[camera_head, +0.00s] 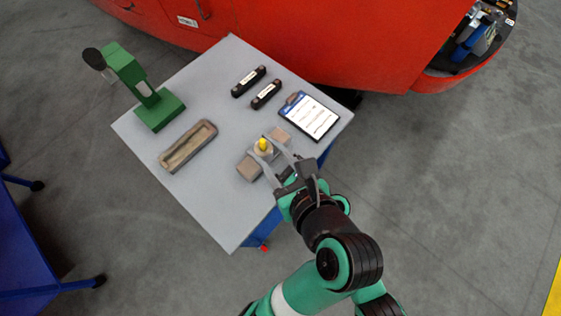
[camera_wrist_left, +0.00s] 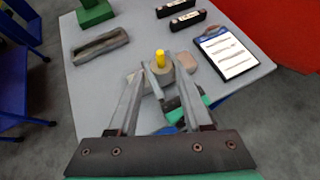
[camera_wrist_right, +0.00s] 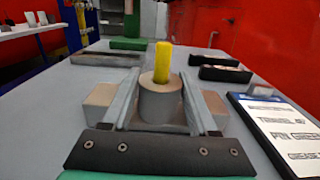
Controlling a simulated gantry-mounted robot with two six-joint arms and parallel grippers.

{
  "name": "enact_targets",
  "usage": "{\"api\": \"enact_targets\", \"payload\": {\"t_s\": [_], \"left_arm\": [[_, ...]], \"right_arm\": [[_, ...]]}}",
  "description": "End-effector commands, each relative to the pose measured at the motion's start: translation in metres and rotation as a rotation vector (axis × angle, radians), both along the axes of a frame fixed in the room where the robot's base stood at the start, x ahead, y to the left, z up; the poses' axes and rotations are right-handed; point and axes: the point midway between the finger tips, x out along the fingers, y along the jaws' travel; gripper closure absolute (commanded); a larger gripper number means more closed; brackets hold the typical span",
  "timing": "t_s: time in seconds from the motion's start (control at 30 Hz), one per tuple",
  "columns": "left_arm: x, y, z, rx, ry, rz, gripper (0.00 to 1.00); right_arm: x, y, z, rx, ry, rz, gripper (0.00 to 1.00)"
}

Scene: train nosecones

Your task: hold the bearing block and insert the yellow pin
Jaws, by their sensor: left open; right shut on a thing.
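The bearing block (camera_head: 262,152) is a grey-brown cylindrical boss on a base with flat ends on the table. It also shows in the left wrist view (camera_wrist_left: 186,66) and the right wrist view (camera_wrist_right: 161,103). The yellow pin (camera_wrist_right: 163,62) stands upright at the boss top, its upper part showing; its depth inside is hidden. It also shows in the head view (camera_head: 263,144). My right gripper (camera_head: 276,156) is shut on the bearing block, one finger on each side of the boss.
On the grey table (camera_head: 215,215) lie an open brown tray (camera_head: 188,146), two black labelled bars (camera_head: 248,81) and a clipboard (camera_head: 309,116). A green stand (camera_head: 160,110) is at the left corner. A red train body (camera_head: 330,40) stands behind. The near table corner is clear.

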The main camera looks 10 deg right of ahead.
Motion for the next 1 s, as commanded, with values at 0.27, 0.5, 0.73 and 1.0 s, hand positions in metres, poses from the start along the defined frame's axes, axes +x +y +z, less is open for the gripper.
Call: {"api": "enact_targets", "payload": {"t_s": [0.27, 0.5, 0.73, 1.0], "left_arm": [[-0.007, -0.002, 0.005, 0.001, 0.000, 0.001, 0.51], [-0.006, -0.001, 0.006, 0.001, -0.003, 0.001, 0.51], [0.027, 0.035, 0.065, 0.050, -0.239, 0.072, 0.51], [0.021, 0.150, 0.268, 0.488, -0.887, 0.341, 0.51]], "right_arm": [[0.000, 0.000, -0.001, -0.001, 0.001, 0.000, 1.00], [0.000, 0.000, 0.000, -0.001, 0.001, 0.000, 1.00], [0.000, 0.000, 0.000, -0.001, 0.001, 0.000, 1.00], [0.000, 0.000, 0.000, -0.001, 0.001, 0.000, 1.00]]}}
